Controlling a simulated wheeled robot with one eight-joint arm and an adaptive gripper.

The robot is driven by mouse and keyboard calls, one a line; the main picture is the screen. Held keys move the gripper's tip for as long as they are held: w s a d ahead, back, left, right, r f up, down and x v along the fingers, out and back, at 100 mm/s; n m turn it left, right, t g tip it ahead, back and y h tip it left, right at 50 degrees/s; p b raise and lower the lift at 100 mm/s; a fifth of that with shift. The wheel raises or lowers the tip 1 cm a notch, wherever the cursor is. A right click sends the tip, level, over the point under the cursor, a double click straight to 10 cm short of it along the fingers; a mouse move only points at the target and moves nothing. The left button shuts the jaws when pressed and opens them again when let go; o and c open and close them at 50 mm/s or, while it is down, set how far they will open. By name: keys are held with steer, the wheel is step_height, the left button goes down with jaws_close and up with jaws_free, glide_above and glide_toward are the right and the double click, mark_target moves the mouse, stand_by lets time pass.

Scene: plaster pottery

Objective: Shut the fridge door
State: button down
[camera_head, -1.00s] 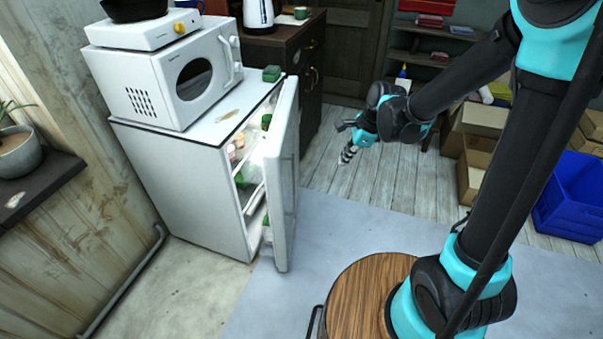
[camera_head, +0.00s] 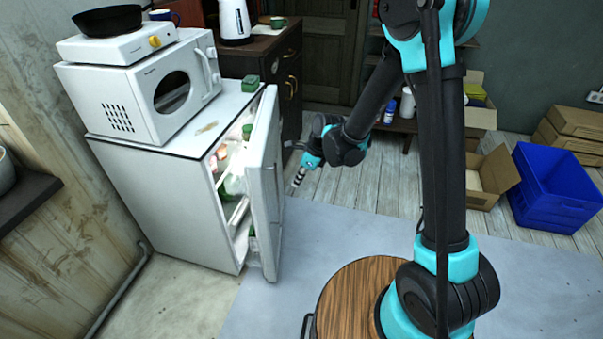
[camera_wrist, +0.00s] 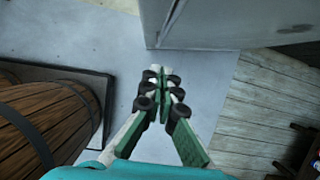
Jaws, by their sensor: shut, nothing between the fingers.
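The small white fridge (camera_head: 165,203) stands on the left in the head view, with bottles and food inside. Its door (camera_head: 266,180) is open and swung out toward the right. My gripper (camera_head: 298,180) is shut and empty, pointing down just to the right of the door's outer face. In the wrist view the closed fingers (camera_wrist: 160,85) are in the middle, and a grey-white panel that looks like the fridge door (camera_wrist: 230,22) is at the top, with a gap of floor between. The exact gap in depth is hard to tell.
A microwave (camera_head: 140,90) with a hotplate and pan stands on the fridge. A dark cabinet (camera_head: 270,65) is behind it. A wooden barrel (camera_head: 350,300) is at the front; a blue crate (camera_head: 560,190) and cardboard boxes are at right. Open floor lies before the door.

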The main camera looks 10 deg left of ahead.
mark_target(265, 188)
steer(key=a, duration=0.1)
steer(key=a+f, duration=0.1)
steer(key=a, duration=0.2)
steer(key=shift+a+f, duration=0.25)
steer(key=shift+a, duration=0.1)
